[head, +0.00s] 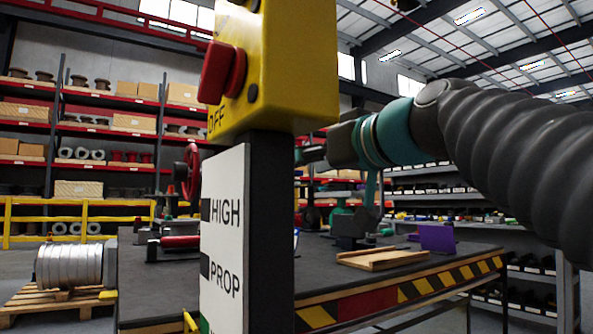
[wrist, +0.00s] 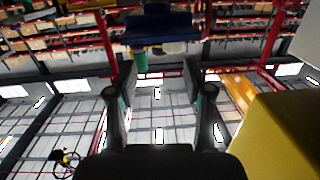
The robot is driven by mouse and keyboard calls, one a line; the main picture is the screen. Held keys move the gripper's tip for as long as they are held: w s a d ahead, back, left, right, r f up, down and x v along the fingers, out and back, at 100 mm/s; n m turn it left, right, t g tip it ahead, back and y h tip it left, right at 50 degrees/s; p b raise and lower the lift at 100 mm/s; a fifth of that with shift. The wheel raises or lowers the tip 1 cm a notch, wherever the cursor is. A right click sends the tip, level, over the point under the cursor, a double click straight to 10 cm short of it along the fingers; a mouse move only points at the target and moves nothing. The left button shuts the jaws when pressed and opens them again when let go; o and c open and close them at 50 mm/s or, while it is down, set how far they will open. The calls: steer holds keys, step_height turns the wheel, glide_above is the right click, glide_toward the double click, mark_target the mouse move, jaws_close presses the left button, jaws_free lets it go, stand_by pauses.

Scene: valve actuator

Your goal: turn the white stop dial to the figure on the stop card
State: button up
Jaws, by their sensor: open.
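I cannot pick out the white stop dial or the figure on the stop card in either view. My gripper (wrist: 158,98) is open and empty in the wrist view, with its two fingers apart. In the head view my arm comes in from the right, and its end is partly hidden behind the black post and yellow box. A yellow box (head: 275,70) with a red knob (head: 222,72) stands close in front. The yellow surface at the right of the wrist view (wrist: 280,135) looks like the same box, beside my gripper.
A white board (head: 222,240) reading HIGH and PROP is on the black post (head: 268,235). Behind is a workbench (head: 430,283) with a hazard-striped edge. It bears a wooden tray (head: 383,258), a purple plate (head: 437,238) and a red handwheel (head: 188,175). Shelves line the back.

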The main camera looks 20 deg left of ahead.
steer(key=shift+n+y, duration=0.4)
steer(key=shift+y, duration=0.1)
steer(key=w+a+r+p, duration=0.1)
steer(key=w+a+p, duration=0.1)
steer(key=a, duration=0.2)
steer(key=w+a+r+p, duration=0.1)
steer(key=w+a+p, duration=0.1)
steer(key=a, duration=0.2)
steer(key=w+a+r+p, duration=0.1)
steer(key=w+a+p, duration=0.1)
steer(key=a, duration=0.2)
steer(key=shift+a, duration=0.1)
steer(key=shift+w+a+f+p, duration=0.1)
steer(key=shift+w+a+p, duration=0.2)
steer(key=shift+a+p, duration=0.25)
steer(key=shift+c, duration=0.2)
